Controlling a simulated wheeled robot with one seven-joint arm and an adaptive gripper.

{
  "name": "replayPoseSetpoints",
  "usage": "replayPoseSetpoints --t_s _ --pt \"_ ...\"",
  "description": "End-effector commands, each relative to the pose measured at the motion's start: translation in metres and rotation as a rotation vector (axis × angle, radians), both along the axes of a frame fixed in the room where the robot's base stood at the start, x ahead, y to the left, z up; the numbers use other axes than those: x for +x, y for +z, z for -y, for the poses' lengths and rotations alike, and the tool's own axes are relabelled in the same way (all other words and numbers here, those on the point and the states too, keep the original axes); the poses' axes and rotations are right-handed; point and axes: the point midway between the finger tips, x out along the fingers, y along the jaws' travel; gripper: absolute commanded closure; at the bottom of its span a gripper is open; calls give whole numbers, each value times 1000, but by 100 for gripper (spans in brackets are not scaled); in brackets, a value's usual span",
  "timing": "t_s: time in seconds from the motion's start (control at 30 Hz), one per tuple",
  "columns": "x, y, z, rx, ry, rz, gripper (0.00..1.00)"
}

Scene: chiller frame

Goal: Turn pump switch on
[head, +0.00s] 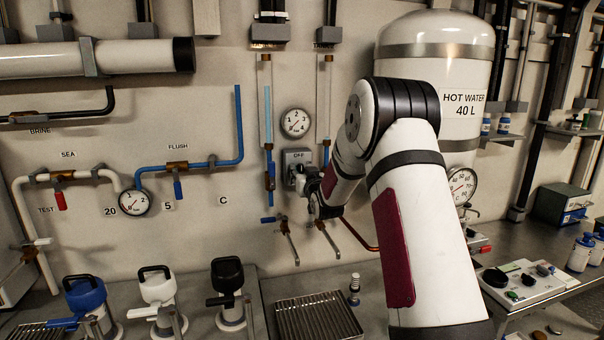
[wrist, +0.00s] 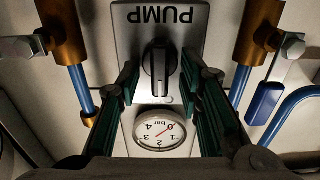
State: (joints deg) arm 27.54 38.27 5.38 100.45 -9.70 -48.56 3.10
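The pump switch is a black rotary knob (wrist: 158,68) on a grey plate (wrist: 185,18) marked PUMP, upside down in the wrist view. The knob's grip bar stands about vertical in that view. My gripper (wrist: 159,77) is open, with one green finger on each side of the knob and gaps visible between. How near the fingertips are to the plate I cannot tell. In the head view, my gripper (head: 312,187) is in front of the grey switch box (head: 298,156), which shows the word OFF; the knob is hidden there.
A small round gauge (wrist: 163,133) sits beside the knob in the wrist view. Blue pipes with brass fittings (wrist: 258,35) flank the plate. In the head view, a wall gauge (head: 295,122) is above the box, valve levers (head: 290,247) below, and the hot water tank (head: 437,45) to the right.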

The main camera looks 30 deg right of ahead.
Motion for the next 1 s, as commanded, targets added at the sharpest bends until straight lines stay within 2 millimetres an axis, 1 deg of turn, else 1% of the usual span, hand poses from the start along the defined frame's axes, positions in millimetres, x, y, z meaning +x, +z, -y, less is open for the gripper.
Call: replayPoseSetpoints --t_s 0.03,0.07,0.1,0.13,0.37,0.57,0.77,1.0 --pt "0 0 0 0 0 0 78" --pt "0 0 0 0 0 0 85" --pt "0 0 0 0 0 0 94" --pt "0 0 0 0 0 0 100" --pt "0 0 0 2 0 1 100" --pt "0 0 0 37 0 11 100" --pt "-1 0 2 141 -1 41 100" --pt "-1 0 3 342 -1 98 100"
